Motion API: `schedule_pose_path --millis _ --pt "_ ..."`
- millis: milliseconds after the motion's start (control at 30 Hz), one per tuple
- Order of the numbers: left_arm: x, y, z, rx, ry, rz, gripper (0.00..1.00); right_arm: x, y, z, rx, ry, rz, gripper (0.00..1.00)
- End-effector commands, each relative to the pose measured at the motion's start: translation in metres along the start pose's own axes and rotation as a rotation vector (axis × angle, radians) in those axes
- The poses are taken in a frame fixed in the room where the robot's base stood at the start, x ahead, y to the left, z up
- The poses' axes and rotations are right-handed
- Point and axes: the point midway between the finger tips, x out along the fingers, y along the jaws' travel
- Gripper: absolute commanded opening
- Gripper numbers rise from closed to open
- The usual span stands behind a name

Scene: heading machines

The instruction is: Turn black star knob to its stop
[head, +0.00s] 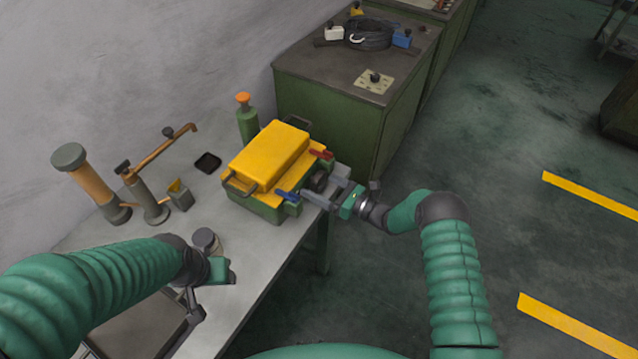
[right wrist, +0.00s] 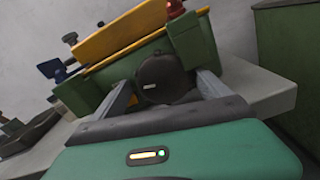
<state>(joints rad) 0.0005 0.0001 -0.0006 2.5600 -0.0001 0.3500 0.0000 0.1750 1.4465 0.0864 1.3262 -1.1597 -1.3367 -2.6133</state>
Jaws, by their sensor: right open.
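The black knob (head: 319,181) sits on the right-hand end of a green and yellow box (head: 270,158) on the grey workbench. In the right wrist view the knob (right wrist: 162,82) is a dark round shape on the box's green end wall. My right gripper (head: 322,186) is open, with one finger on each side of the knob. In the wrist view there seems to be a gap to each finger; I cannot tell whether either touches. My left gripper (head: 190,309) hangs low over the front of the bench, away from the box; its jaw opening is unclear.
A blue lever (head: 288,195) and a red lever (head: 321,154) flank the knob. A green bottle (head: 247,125) stands behind the box. Brown-and-grey posts (head: 92,185) and a black tray (head: 207,163) stand left. A green cabinet (head: 340,125) is behind. Open floor lies right.

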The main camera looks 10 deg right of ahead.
Motion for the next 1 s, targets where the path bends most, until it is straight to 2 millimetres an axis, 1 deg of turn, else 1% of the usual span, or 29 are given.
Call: schedule_pose_path --millis 233,267,700,900,1000 --pt "0.000 0.000 0.000 0.001 0.000 0.000 0.55 0.000 -0.002 0.000 0.002 -0.002 -0.001 0.86" --pt "0.000 0.000 0.000 0.001 0.000 0.000 0.55 0.000 -0.002 0.000 0.001 -0.002 -0.001 0.84" --pt "0.000 0.000 0.000 0.001 0.000 0.000 0.55 0.003 -0.001 0.001 0.000 -0.001 -0.001 0.26" --pt "0.001 0.000 0.000 0.001 0.000 0.000 0.55 0.003 -0.001 0.000 0.006 -0.001 0.000 0.25" --pt "0.010 0.000 0.002 0.001 0.000 0.000 0.55 0.002 -0.002 -0.003 0.065 -0.001 -0.001 0.25"
